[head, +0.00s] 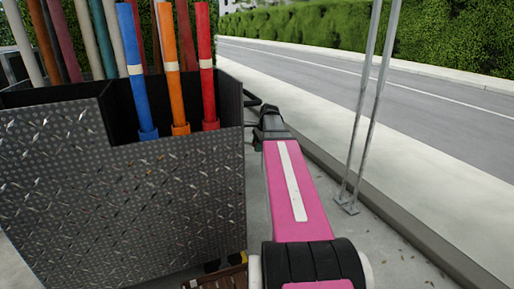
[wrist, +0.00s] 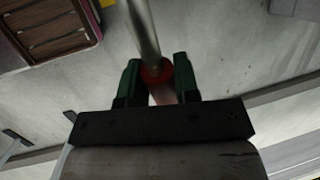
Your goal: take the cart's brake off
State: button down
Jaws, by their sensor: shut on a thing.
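The cart (head: 120,190) is a dark diamond-plate metal box at the left of the head view, holding several coloured tubes. My gripper (head: 270,112) is beyond the cart's right edge, at the end of my pink arm; its fingers are hard to make out there. In the wrist view, the green fingers of my gripper (wrist: 158,82) are shut on a red knob (wrist: 155,73). A grey metal rod (wrist: 143,30) runs from the knob toward the top of the picture. I take the rod and knob for the brake lever. Its far end is out of view.
Two thin metal posts (head: 368,110) stand on the pavement right of my arm. A kerb (head: 400,220) runs alongside them. The road (head: 400,85) lies beyond, with a hedge (head: 330,22) behind it. A black bar (head: 255,100) shows at the cart's right side.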

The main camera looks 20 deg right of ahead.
jog(key=c, duration=0.8)
grip_release()
jog(key=shift+c, duration=0.2)
jog(key=v, duration=0.7)
jog(key=shift+r, duration=0.25)
jog(key=shift+s, duration=0.1)
